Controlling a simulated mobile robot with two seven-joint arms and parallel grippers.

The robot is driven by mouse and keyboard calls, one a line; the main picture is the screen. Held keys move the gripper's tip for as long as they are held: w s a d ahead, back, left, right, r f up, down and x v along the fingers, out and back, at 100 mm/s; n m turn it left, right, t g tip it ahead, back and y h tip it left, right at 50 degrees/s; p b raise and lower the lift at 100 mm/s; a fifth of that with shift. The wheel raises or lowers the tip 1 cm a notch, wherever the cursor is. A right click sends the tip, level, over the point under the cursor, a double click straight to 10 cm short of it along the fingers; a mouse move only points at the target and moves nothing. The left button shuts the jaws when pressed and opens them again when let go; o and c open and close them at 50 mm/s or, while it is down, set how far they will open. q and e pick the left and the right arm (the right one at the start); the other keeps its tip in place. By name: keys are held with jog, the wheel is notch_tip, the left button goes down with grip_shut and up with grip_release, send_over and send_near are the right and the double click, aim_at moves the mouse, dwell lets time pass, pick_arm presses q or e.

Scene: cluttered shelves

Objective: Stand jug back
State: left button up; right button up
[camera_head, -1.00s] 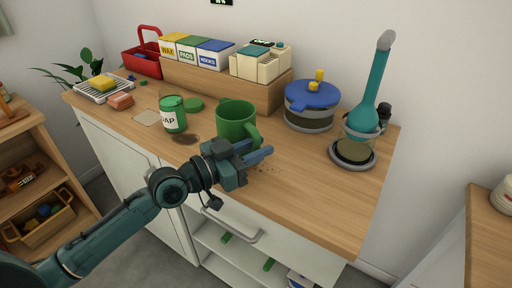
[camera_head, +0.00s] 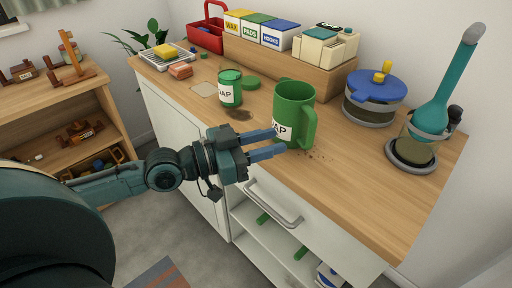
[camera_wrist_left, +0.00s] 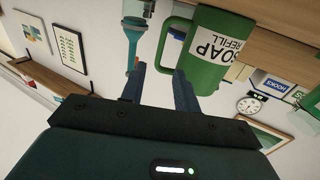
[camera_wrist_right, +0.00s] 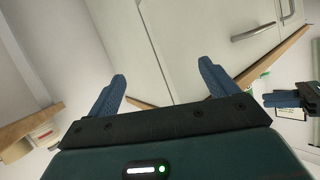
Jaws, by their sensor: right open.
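The green jug (camera_head: 296,98) stands upright on the wooden counter near its front edge. Its handle is on the right in the head view, and a white label shows low on its front. My left gripper (camera_head: 279,142) is in front of the jug at its lower left, with blue fingers apart and nothing between them. The left wrist view shows the jug (camera_wrist_left: 207,75) inverted, its label reading SOAP REFILL, just beyond the fingertips. I cannot tell whether a finger touches it. My right gripper (camera_wrist_right: 165,80) is open and empty, facing the cabinet front; it is not in the head view.
A blue-lidded pot (camera_head: 375,95) and a teal brush in a holder (camera_head: 430,125) stand right. A drawer handle (camera_head: 272,205) juts out below.

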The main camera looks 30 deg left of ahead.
pick_arm(q)
jog(key=shift+v, duration=1.15)
jog(key=s+d+f+n+y, duration=0.3)
jog(key=s+f, duration=0.2)
jog(key=f, duration=0.4)
jog(key=s+d+f+n+y, duration=0.3)
jog(key=s+f+y, duration=0.1)
jog(key=f, duration=0.6)
jog(key=shift+s+f+n+g+y, duration=0.2)
jog(key=shift+s+n+g+y, duration=0.15)
jog(key=shift+s, duration=0.55)
jog(key=shift+r, duration=0.1)
